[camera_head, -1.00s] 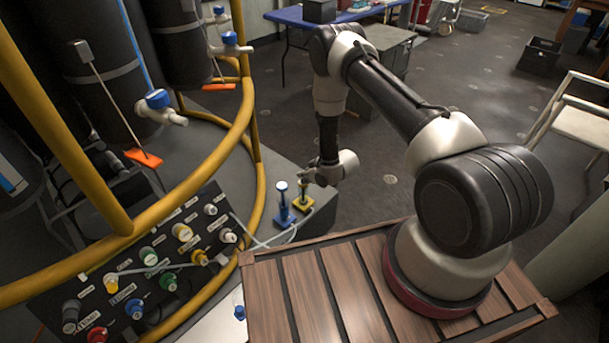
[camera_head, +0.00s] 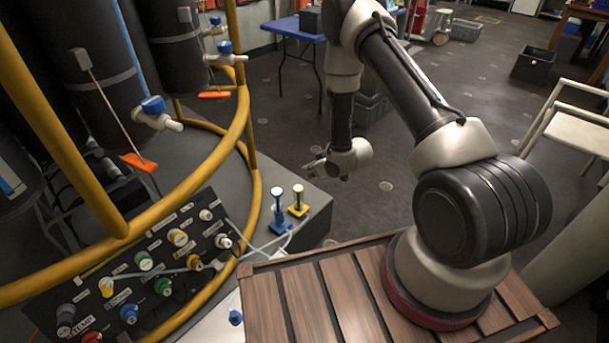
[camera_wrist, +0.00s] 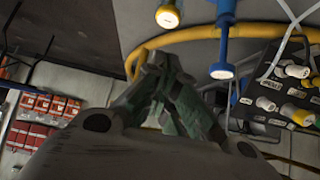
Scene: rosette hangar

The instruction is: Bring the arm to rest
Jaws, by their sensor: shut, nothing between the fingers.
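My arm rises from the wooden slatted deck (camera_head: 335,290) and bends over, its forearm hanging down past the deck's far edge. My gripper (camera_head: 310,163) is at its lower end, pointing left, in free air beyond the deck. It is shut with nothing in it. In the wrist view my gripper (camera_wrist: 175,85) fills the lower middle, its fingers together. A blue stand (camera_head: 279,212) and a yellow-topped stand (camera_head: 298,202) are below and left of it, apart from it. They also show in the wrist view as a blue post (camera_wrist: 224,45) and a yellow-capped post (camera_wrist: 168,15).
Dark tanks with blue-handled valves (camera_head: 153,105) stand at left. A blue table (camera_head: 285,27) and a white chair (camera_head: 580,125) stand beyond. The floor right of my gripper is clear.

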